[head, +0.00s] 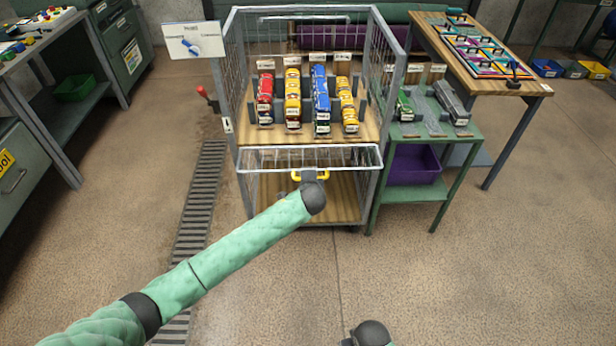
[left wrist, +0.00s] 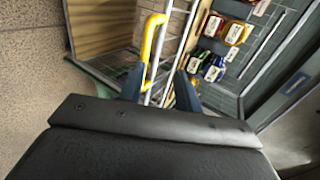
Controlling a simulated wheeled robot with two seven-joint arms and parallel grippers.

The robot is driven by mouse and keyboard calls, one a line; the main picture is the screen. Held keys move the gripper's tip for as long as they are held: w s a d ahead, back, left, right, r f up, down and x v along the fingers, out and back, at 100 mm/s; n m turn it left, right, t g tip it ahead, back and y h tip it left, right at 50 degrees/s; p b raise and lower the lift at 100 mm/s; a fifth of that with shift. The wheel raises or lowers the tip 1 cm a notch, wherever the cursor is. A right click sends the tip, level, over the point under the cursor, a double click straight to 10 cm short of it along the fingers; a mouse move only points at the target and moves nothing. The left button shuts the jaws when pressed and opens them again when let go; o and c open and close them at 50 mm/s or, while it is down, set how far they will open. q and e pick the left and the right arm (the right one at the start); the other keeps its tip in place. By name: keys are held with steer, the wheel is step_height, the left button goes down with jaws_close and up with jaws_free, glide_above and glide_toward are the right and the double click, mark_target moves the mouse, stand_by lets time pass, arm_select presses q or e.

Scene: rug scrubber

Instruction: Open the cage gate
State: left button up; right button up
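The cage (head: 232,95) is a metal wire-mesh cart with wooden shelves. Its gate (head: 265,160) is a wire panel with a white frame across the lower front, below the upper shelf's front edge. A yellow handle (head: 296,175) is on the gate's lower edge. My left gripper (head: 310,177) is at the handle, partly hidden by my own wrist. In the left wrist view, the yellow handle (left wrist: 151,50) reaches down between the two open fingers (left wrist: 160,90), nearer the left finger. I cannot tell whether they touch it.
Several toy vehicles, including a blue one (head: 320,98), stand on the upper shelf. A green side table (head: 445,135) with a purple bin (head: 414,166) adjoins the cage's right. A red lever (head: 203,92) is at its left. The floor in front is clear.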

arm_select(q)
steer(key=shift+b+v, duration=0.4)
steer(key=shift+v, duration=2.05)
arm_select(e)
steer(key=shift+s+a+r, duration=0.1)
steer(key=shift+a+r, duration=0.05)
steer(key=shift+r, duration=2)
